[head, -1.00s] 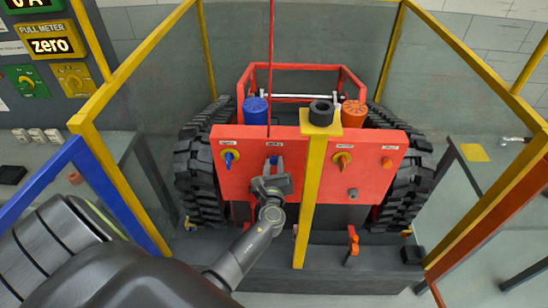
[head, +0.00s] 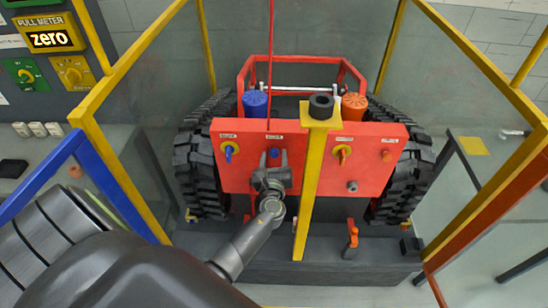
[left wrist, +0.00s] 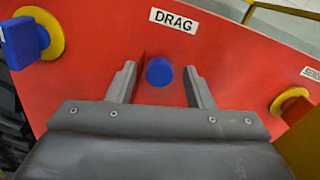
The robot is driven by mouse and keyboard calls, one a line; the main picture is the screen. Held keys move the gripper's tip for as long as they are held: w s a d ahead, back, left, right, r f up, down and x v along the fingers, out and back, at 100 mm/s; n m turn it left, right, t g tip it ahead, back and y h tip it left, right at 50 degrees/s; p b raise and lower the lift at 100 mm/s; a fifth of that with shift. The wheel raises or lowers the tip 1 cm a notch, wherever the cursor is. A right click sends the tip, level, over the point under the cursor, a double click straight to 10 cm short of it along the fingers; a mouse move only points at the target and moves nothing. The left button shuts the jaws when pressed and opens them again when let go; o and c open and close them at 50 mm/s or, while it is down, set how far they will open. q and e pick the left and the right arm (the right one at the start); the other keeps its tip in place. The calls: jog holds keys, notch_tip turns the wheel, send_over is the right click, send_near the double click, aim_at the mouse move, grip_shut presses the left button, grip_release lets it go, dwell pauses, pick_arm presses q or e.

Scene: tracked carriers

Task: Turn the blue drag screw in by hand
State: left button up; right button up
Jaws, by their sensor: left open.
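The blue drag screw (left wrist: 159,71) shows as a round blue head on the red panel (left wrist: 90,85), below a white label reading DRAG (left wrist: 174,19). In the head view the screw (head: 274,153) is just above my left gripper (head: 273,162). In the left wrist view my left gripper (left wrist: 160,85) is open, with one finger on each side of the screw and a gap on both sides. I cannot tell how deep the screw sits. My right gripper is not in view.
A blue-handled valve on a yellow disc (head: 231,150) is left of the screw. A yellow post (head: 312,185) stands close on the right, before another yellow-disc valve (head: 342,152). A thin red rod (head: 270,65) rises above. Yellow frame bars (head: 130,55) flank the carrier.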

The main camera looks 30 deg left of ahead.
pick_arm(q)
jog(key=n+b, duration=0.2)
jog(key=n, duration=0.1)
jog(key=f+n+b, duration=0.1)
jog(key=n+b, duration=0.1)
jog(key=n, duration=0.1)
jog(key=shift+n, duration=0.3)
jog(key=shift+r+n+b, duration=0.35)
jog(key=shift+n+b, duration=0.1)
jog(key=shift+n, duration=0.45)
jog(key=n+b, duration=0.7)
jog(key=n, duration=0.1)
jog(key=shift+f, duration=0.2)
jog(key=shift+r+n, duration=0.15)
jog(key=shift+n, duration=0.75)
jog(key=n+b, duration=0.6)
jog(key=n, duration=0.1)
jog(key=shift+f, duration=0.2)
jog(key=shift+n+b, duration=0.5)
jog(key=shift+n, duration=0.2)
jog(key=shift+r+n, duration=0.2)
jog(key=shift+n, duration=0.3)
jog(key=shift+r, duration=0.15)
